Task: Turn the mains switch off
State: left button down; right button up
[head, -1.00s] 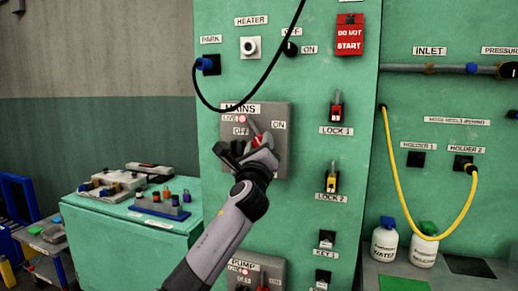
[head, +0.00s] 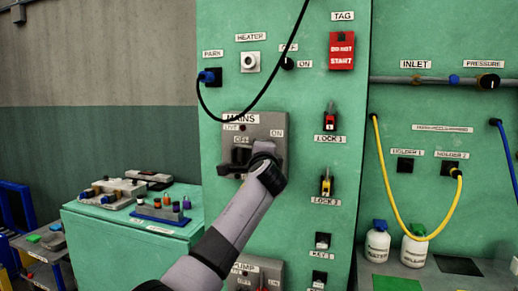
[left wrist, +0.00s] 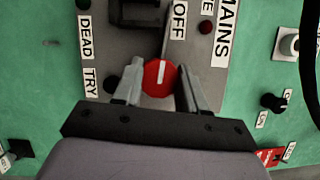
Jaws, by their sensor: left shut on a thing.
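The mains switch is a grey box (head: 268,124) on the green panel, labelled MAINS, OFF and ON. In the left wrist view its round red knob (left wrist: 160,80) with a white mark sits between my fingers. The white mark and a thin grey bar beyond the knob point towards the OFF label (left wrist: 180,20). The LIVE lamp (head: 243,127) is dark red and looks unlit. My left gripper (head: 240,160) is at the box, shut on the switch knob, and hides most of the switch in the head view. My right gripper is not in view.
A black cable (head: 252,96) hangs in front of the panel, above the switch. Lock 1 (head: 329,117) and Lock 2 (head: 326,186) are to the right. Another grey box (head: 268,270) is below. A green bench (head: 130,240) with small parts stands at the left.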

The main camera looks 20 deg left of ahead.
pick_arm(q)
jog(key=shift+n+g+p, duration=0.3)
jog(key=shift+n+p, duration=0.05)
jog(key=shift+n, duration=0.25)
jog(key=c, duration=0.6)
grip_release()
jog(key=shift+s, duration=0.1)
jog(key=shift+b+v, duration=0.8)
jog(key=shift+v, duration=2.75)
